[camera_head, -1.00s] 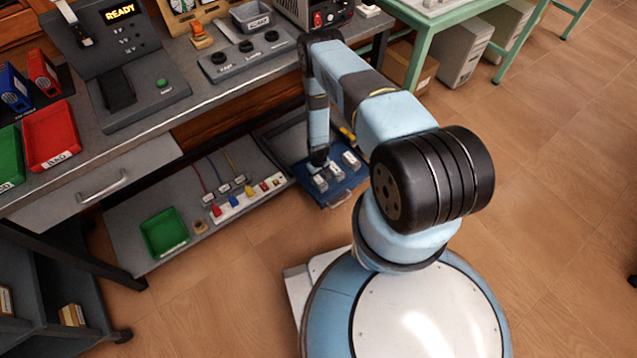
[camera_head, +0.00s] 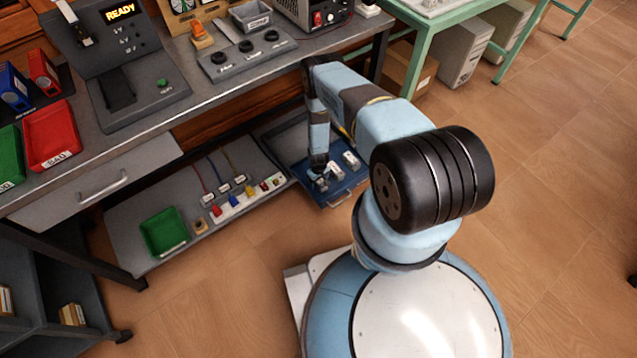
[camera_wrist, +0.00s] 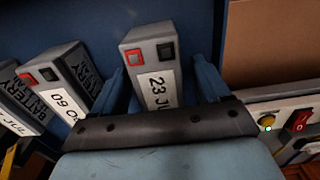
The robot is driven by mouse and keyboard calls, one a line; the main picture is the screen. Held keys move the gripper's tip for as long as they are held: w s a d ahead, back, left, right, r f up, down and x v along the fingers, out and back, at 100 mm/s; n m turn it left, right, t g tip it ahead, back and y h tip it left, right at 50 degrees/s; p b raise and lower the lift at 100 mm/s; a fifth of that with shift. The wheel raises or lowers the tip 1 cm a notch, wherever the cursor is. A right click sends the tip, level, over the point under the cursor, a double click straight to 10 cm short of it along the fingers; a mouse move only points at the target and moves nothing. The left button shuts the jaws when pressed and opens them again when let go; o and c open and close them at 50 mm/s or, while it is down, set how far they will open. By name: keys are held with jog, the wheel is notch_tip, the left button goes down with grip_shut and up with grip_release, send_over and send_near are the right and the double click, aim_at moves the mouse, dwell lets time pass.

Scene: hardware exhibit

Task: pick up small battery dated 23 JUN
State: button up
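The small battery dated 23 JUN (camera_wrist: 155,75) is a grey block with a red and a black terminal on top. Its white label reads "23 JU", with the end hidden by my gripper. In the wrist view it stands between the two blue fingers of my gripper (camera_wrist: 165,85). The fingers are apart, with a visible gap on the right; contact on the left is unclear. In the head view my gripper (camera_head: 319,170) is low over the leftmost battery (camera_head: 321,185) on the blue tray (camera_head: 345,189).
Another battery (camera_wrist: 62,78), its label partly hidden, stands close left in the wrist view, with one more (camera_wrist: 18,100) beyond. A panel with a red switch (camera_wrist: 300,120) is at the right. The workbench top (camera_head: 215,88) overhangs the low shelf (camera_head: 130,220).

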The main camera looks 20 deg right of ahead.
grip_shut()
dwell(0.5)
jog(key=shift+r, duration=0.15)
